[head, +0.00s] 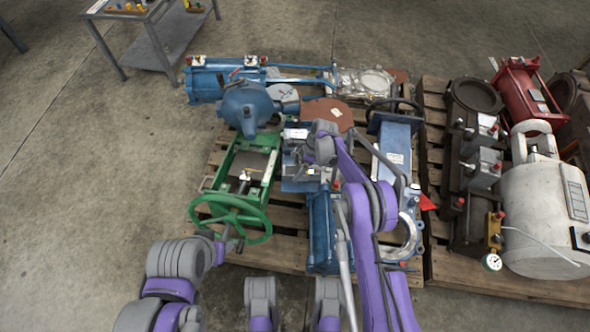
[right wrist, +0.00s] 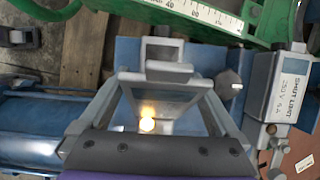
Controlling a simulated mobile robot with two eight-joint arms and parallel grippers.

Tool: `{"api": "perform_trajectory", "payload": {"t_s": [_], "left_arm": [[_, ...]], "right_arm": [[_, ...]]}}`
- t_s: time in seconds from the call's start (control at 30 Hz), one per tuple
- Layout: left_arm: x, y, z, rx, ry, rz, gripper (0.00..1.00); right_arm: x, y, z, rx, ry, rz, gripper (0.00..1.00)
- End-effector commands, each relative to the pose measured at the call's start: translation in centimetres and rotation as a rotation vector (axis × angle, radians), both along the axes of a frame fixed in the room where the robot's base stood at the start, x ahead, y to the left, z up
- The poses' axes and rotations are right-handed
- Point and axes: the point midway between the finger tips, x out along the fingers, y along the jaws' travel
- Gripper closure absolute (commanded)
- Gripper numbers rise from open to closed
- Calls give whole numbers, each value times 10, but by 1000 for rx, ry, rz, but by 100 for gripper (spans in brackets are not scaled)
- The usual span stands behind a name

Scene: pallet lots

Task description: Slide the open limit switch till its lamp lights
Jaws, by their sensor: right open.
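My right gripper (head: 312,158) is over the blue valve assembly; in the right wrist view (right wrist: 168,84) its fingers are apart. Between them is a grey body (right wrist: 172,102), apparently the open limit switch, its label not visible. A lamp (right wrist: 147,122) there glows yellow-white. I cannot tell whether the fingers touch the body. A grey box labelled "SHUT LIMIT" (right wrist: 282,92) stands to the right. A white scale (right wrist: 205,14) with numbers runs along the green frame. My left gripper (head: 226,243) is by the green handwheel (head: 231,219); its jaws are not clear.
The green frame (head: 267,165) lies left of the valve parts on a wooden pallet (head: 290,220). Blue cylinders (head: 322,235) stand close to my right arm. A second pallet (head: 520,288) with a white motor (head: 545,215) is at the right.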

Motion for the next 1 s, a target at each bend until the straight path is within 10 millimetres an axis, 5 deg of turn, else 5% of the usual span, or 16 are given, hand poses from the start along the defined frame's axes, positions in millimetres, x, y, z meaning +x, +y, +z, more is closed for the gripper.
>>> {"api": "perform_trajectory", "payload": {"t_s": [0.4, 0.87, 1.0], "left_arm": [[-3, 0, 15, 0, 0, 0, 50], [-3, 0, 16, 0, -1, 0, 50], [-3, 0, 18, 0, -1, 0, 50]], "right_arm": [[5, -29, 72, 0, 0, -1, 3], [6, -33, 80, 0, 0, 1, 3], [4, -37, 96, -7, -25, 29, 3]]}}
